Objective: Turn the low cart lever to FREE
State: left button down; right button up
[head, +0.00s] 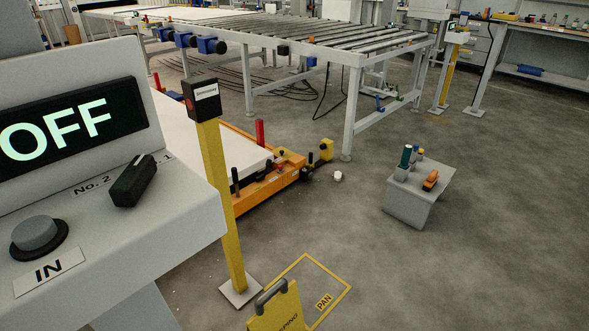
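A low orange cart (270,189) stands on the floor left of centre, carrying a long white slab (205,142). At its near end are a red upright piece (260,133), short black upright pegs and a yellow block (326,150). I cannot tell which of these parts is the lever, and no FREE marking is readable. A yellow post (219,190) with a black box on top hides part of the cart. Neither of my grippers is in view.
A grey console (180,228) fills the left foreground, with an OFF display (75,125), a black knob (133,181) and an IN button (36,234). A yellow sign (276,309) stands in front. A roller conveyor (350,35) is behind. A small grey stand (408,206) is right; floor around it is clear.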

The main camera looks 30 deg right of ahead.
aim_at(268, 163)
jog(key=z, duration=0.8)
jog(key=i+l, duration=0.2)
jog(key=l, duration=0.15)
jog(key=i+l, duration=0.15)
jog(key=l, duration=0.25)
jog(key=i+l, duration=0.2)
jog(key=l, duration=0.15)
jog(key=i+l, duration=0.15)
jog(key=l, duration=0.2)
jog(key=i+l, duration=0.2)
jog(key=l, duration=0.2)
jog(key=i+l, duration=0.2)
jog(key=l, duration=0.15)
jog(key=i, duration=0.75)
jog(key=i+u, duration=0.15)
jog(key=i, duration=0.6)
jog(key=i+j, duration=0.25)
jog(key=i, duration=0.3)
